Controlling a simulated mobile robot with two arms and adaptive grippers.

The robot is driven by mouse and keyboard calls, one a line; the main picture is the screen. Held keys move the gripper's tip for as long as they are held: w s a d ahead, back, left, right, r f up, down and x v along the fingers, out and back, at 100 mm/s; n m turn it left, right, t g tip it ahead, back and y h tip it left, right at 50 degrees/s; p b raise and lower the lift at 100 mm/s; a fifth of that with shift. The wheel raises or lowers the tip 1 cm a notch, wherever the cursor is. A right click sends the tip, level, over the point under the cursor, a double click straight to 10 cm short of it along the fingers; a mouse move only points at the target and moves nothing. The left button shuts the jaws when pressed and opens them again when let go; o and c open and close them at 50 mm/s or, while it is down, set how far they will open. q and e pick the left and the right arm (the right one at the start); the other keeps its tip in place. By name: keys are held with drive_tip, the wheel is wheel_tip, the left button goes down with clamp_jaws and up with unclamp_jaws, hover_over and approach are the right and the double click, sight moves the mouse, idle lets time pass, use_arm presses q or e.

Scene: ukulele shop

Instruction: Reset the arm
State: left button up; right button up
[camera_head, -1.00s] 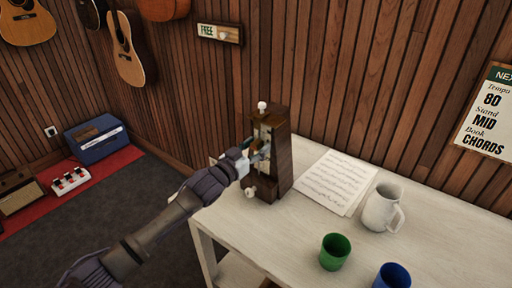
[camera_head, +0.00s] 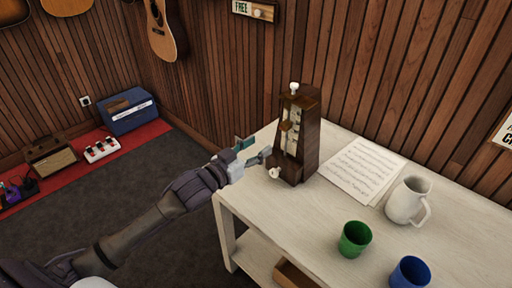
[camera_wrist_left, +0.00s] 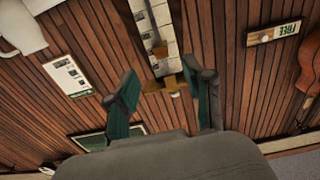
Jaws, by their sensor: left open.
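My left arm comes in from the left in the head view. My left gripper (camera_head: 254,152) is just left of the wooden metronome (camera_head: 309,140), at the table's back left corner. In the left wrist view the two fingers of the left gripper (camera_wrist_left: 162,100) are spread apart with nothing held between them. The metronome's pale scale and brass-coloured weight (camera_wrist_left: 168,78) show beyond the fingertips. The metronome stands upright on the white table (camera_head: 270,225), with a white knob on its top and another low on its side. My right gripper is not in view.
Sheet music (camera_head: 362,168), a white pitcher (camera_head: 408,199), a green cup (camera_head: 354,239) and a blue cup (camera_head: 410,273) stand or lie on the table to the right. A blue amplifier (camera_head: 129,110) is on the floor at the back left. The floor left of the table is open.

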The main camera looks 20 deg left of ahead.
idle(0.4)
use_arm(q)
drive_tip(key=s+d+f+n+g+y, duration=0.1)
drive_tip(key=s+d+f+g+y, duration=0.15)
drive_tip(key=s+f, duration=0.45)
drive_tip(key=s+d+f+n+g+y, duration=0.1)
drive_tip(key=s+f+g+y, duration=0.1)
drive_tip(key=s+f+g, duration=0.3)
drive_tip(key=s+f+g+y, duration=0.1)
drive_tip(key=s+f+g, duration=0.2)
drive_tip(key=s, duration=0.7)
drive_tip(key=s+f+g+y, duration=0.1)
drive_tip(key=s+f+g, duration=0.2)
drive_tip(key=s, duration=0.7)
wheel_tip(320, 180, down, 25)
drive_tip(key=g, duration=0.1)
drive_tip(key=s+a+f+g, duration=0.1)
drive_tip(key=s+a+f, duration=0.2)
drive_tip(key=s+f, duration=1.4)
drive_tip(key=shift+s+a+f, duration=0.15)
drive_tip(key=shift+s+f, duration=0.2)
drive_tip(key=shift+s, duration=0.3)
